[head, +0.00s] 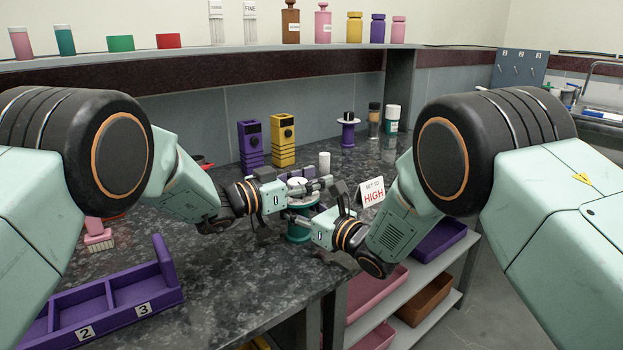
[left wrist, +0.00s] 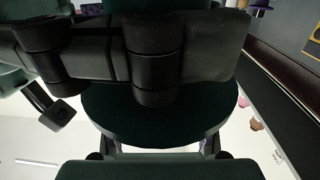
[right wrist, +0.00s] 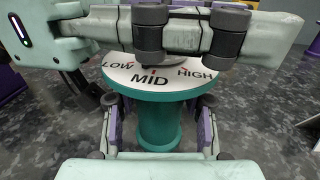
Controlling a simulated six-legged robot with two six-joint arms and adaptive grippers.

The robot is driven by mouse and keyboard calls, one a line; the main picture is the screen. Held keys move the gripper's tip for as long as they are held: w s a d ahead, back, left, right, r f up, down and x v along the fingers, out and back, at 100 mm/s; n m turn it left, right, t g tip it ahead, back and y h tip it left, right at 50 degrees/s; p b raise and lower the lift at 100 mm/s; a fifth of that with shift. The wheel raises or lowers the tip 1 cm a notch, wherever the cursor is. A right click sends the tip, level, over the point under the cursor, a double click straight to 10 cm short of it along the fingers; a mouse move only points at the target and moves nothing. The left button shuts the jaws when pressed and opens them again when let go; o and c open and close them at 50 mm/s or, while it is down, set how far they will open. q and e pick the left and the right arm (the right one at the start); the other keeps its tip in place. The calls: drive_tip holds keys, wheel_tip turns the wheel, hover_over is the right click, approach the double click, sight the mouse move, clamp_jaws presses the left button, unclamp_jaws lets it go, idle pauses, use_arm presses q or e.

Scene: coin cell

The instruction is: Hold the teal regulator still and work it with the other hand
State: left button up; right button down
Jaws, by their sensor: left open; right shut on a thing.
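The teal regulator (head: 298,238) stands upright on the counter near its front edge. Its white dial top, marked LOW, MID and HIGH (right wrist: 152,78), shows in the right wrist view. My right gripper (head: 302,217) is shut on the regulator's teal body (right wrist: 158,124) below the dial. My left gripper (head: 318,186) is open at the top of the regulator, its fingers crossing over the dial. They hide the knob and its setting. In the left wrist view a dark teal disc (left wrist: 160,118) shows close behind the fingers.
A sign reading SET TO HIGH (head: 372,192) stands right of the regulator. A white cylinder (head: 324,162), purple block (head: 250,146) and yellow block (head: 283,141) stand behind. A numbered purple tray (head: 110,302) lies front left. The counter's front edge is close to the regulator.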

use_arm(q)
drive_tip(key=shift+c, duration=0.4)
clamp_jaws()
drive_tip(key=shift+t, duration=0.3)
drive_tip(key=shift+w+a+n+t+y, duration=0.15)
drive_tip(key=shift+w+n+t+y, duration=0.05)
drive_tip(key=shift+n+t+y, duration=0.6)
drive_tip(key=shift+w+a+n+t+y, duration=0.1)
drive_tip(key=shift+w+n+t+y, duration=0.05)
drive_tip(key=shift+n+t+y, duration=0.6)
drive_tip(key=shift+w+a+n+t+y, duration=0.15)
drive_tip(key=shift+a+n+t+y, duration=0.2)
drive_tip(key=shift+n+t+y, duration=0.6)
drive_tip(key=shift+o, duration=0.4)
unclamp_jaws()
